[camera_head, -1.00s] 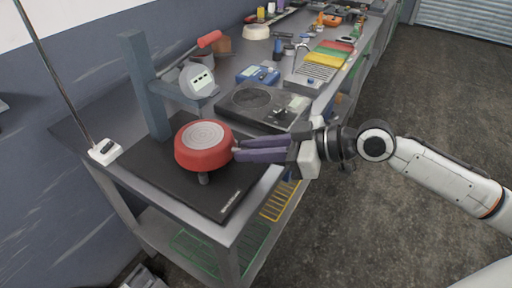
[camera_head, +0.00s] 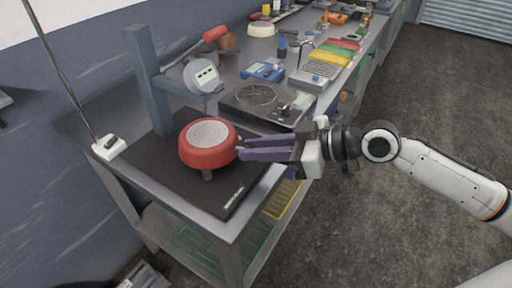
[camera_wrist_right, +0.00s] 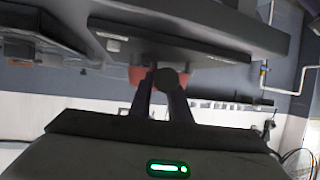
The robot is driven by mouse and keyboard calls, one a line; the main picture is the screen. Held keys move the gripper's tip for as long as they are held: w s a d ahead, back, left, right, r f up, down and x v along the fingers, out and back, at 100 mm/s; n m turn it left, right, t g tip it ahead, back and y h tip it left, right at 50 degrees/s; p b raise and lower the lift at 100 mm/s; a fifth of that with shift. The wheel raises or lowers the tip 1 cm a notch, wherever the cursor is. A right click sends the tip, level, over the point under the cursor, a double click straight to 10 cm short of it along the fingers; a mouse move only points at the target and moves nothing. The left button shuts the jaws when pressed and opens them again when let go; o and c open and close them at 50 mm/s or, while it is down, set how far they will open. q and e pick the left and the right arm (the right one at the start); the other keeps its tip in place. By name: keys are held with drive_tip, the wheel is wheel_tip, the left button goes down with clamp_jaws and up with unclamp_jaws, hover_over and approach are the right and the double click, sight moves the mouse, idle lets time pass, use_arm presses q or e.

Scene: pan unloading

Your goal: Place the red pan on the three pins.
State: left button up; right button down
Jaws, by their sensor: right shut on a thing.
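The red pan (camera_head: 208,155) is upside down over the black base plate (camera_head: 158,178) in the head view, its grey ringed bottom facing up. A short dark pin (camera_head: 207,176) shows under its front edge; the other pins are hidden beneath the pan. Whether the pan touches the pins, I cannot tell. My right gripper (camera_head: 241,148), with purple fingers, comes from the right and is shut on the pan at its right side; the handle is mostly hidden. A part of the red pan (camera_wrist_right: 137,74) shows beyond the fingers in the right wrist view. My left gripper is out of view.
A dark hotplate device (camera_head: 268,105) and a blue meter (camera_head: 262,71) lie farther back on the bench. A white block with a rod (camera_head: 109,147) stands at the left.

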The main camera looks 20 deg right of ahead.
drive_tip(key=c, duration=1.6)
unclamp_jaws()
drive_tip(key=shift+o, duration=0.2)
drive_tip(key=shift+d, duration=0.1)
drive_tip(key=b+v, duration=0.1)
drive_tip(key=v, duration=0.6)
drive_tip(key=shift+f+b, duration=0.15)
drive_tip(key=shift+b, duration=0.25)
drive_tip(key=shift+s+d, duration=0.15)
drive_tip(key=shift+s, duration=0.1)
drive_tip(key=shift+s+d+r, duration=0.15)
drive_tip(key=shift+r, duration=0.25)
drive_tip(key=shift+v, duration=1.05)
